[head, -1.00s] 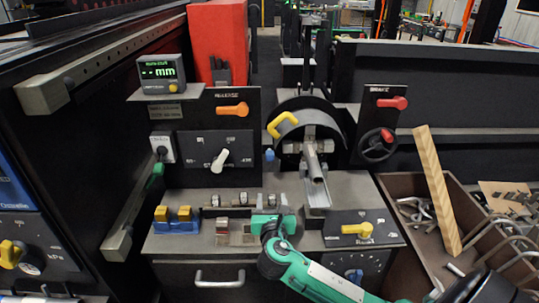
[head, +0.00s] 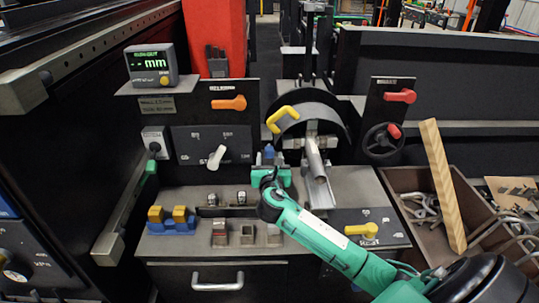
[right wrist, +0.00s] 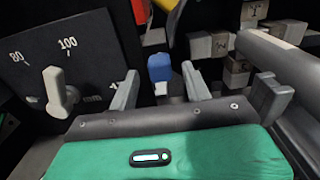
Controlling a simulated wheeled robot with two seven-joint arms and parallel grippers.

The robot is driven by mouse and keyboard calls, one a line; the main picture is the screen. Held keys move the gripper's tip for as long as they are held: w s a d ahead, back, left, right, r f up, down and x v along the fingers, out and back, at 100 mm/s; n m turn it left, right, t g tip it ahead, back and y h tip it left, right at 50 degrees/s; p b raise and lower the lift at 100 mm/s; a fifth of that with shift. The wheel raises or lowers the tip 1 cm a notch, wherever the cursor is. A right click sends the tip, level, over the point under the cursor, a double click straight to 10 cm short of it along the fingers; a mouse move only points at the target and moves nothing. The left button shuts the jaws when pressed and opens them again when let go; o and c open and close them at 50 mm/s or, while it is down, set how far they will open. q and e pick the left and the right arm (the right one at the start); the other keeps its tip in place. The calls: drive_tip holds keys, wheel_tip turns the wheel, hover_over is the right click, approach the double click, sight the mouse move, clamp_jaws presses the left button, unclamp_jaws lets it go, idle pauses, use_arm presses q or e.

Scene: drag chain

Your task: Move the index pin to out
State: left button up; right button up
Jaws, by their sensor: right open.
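The index pin appears to be the small blue knob (head: 269,152) left of the round chuck (head: 313,125). In the right wrist view the blue knob (right wrist: 160,68) shows between the fingertips, on a pale stem. My right gripper (head: 270,166) is just in front of it, partly hiding its lower part. In the right wrist view my right gripper (right wrist: 161,78) is open, one finger on each side of the knob, with gaps visible. Whether the knob lies fully between the fingers in depth, I cannot tell. My left gripper is not in view.
A white pointer knob (head: 216,157) on a dial panel is left of the gripper. A yellow handle (head: 282,118) is above, and a metal bar (head: 315,160) juts out close right. A black handwheel (head: 383,142) and a crate of hooks (head: 400,182) stand farther right.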

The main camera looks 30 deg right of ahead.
drive_tip(key=shift+x, duration=1.35)
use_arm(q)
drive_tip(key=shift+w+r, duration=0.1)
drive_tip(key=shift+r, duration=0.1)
